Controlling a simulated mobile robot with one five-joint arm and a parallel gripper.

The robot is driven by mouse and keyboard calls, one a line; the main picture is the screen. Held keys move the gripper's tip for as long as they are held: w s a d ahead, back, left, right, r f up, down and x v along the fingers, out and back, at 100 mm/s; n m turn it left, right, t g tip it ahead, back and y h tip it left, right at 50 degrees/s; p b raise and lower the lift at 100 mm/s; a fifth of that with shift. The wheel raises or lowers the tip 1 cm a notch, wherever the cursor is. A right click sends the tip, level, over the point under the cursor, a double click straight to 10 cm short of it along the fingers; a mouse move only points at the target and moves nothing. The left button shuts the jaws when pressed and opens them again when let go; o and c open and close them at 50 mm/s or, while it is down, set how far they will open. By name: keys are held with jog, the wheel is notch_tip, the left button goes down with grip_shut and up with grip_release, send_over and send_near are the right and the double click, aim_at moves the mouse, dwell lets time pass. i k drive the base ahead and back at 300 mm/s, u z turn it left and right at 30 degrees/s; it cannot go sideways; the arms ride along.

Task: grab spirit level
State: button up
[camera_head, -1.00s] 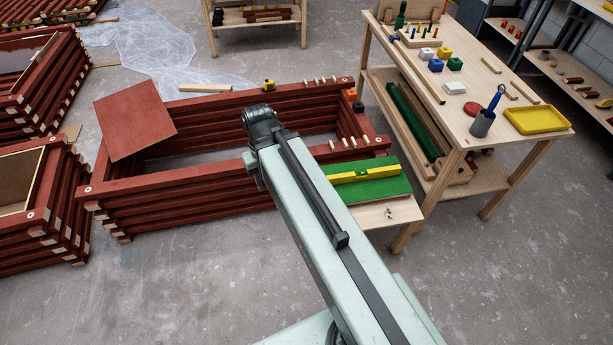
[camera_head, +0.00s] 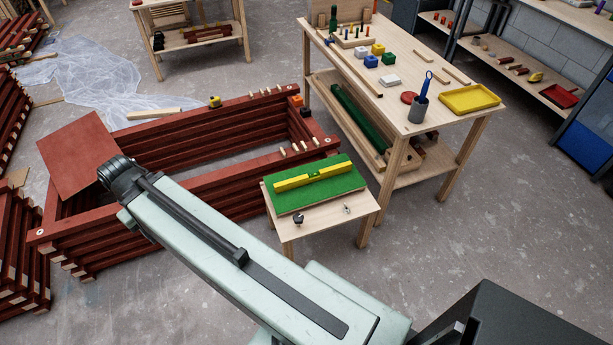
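The spirit level is a yellow bar (camera_head: 296,182) with a green vial at its middle. It lies on a green mat (camera_head: 338,186) on a small low wooden table (camera_head: 345,213), right of my arm. My pale green arm reaches up and left across the picture. Its dark end joint is over the red batten frame, well left of the level and apart from it. My gripper's fingers are hidden behind or below the arm's end.
The red batten frame (camera_head: 215,175) stands left of the small table, close to it. A wooden workbench (camera_head: 428,62) with blocks, a cup and a yellow tray (camera_head: 468,99) stands behind right. Two small dark and metal items lie on the low table's front.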

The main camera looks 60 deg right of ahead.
aim_at(293, 183)
jog(key=u, duration=0.05)
jog(key=i, duration=0.95)
jog(key=z, duration=0.1)
